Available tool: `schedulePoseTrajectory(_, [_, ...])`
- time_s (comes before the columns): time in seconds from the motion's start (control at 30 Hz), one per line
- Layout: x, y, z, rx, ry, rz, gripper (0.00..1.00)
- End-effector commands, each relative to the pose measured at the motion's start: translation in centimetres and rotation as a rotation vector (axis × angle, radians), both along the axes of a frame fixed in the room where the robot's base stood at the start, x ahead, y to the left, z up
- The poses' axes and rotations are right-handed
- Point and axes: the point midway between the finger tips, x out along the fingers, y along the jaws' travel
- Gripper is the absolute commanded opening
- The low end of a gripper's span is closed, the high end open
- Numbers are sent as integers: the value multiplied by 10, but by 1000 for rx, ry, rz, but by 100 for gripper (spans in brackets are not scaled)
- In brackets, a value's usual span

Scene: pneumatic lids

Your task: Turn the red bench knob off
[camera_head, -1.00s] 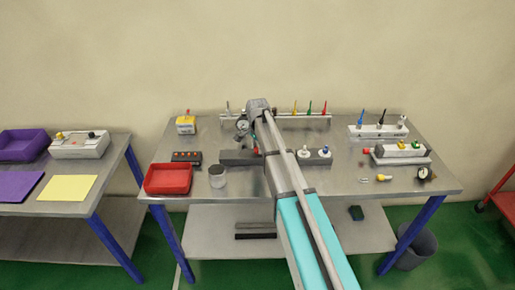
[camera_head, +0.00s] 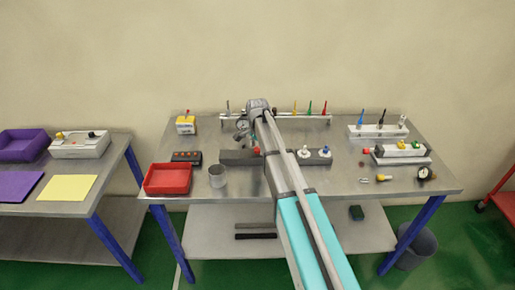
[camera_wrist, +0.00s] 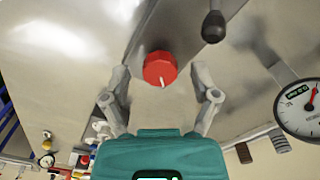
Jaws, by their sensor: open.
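The red bench knob (camera_wrist: 160,68) is round with ridged sides and a white pointer mark, which points down and slightly right in the wrist view. It sits at the edge of a grey metal bar (camera_wrist: 186,25). In the head view a bit of red on the dark grey bar (camera_head: 238,158), just left of my arm, looks like the same knob (camera_head: 256,150). My gripper (camera_wrist: 160,76) is open, with one finger on each side of the knob in the wrist view and a gap on both sides.
A dark lever with a black ball (camera_wrist: 213,27) and a pressure gauge (camera_wrist: 300,108) are near the knob. A red tray (camera_head: 168,179) and a metal cup (camera_head: 217,176) are front left.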

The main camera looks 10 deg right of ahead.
Motion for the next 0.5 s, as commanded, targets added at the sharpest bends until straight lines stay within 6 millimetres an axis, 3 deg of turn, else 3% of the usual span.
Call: schedulePoseTrajectory(0.5, [0,0,0,0,0,91,78])
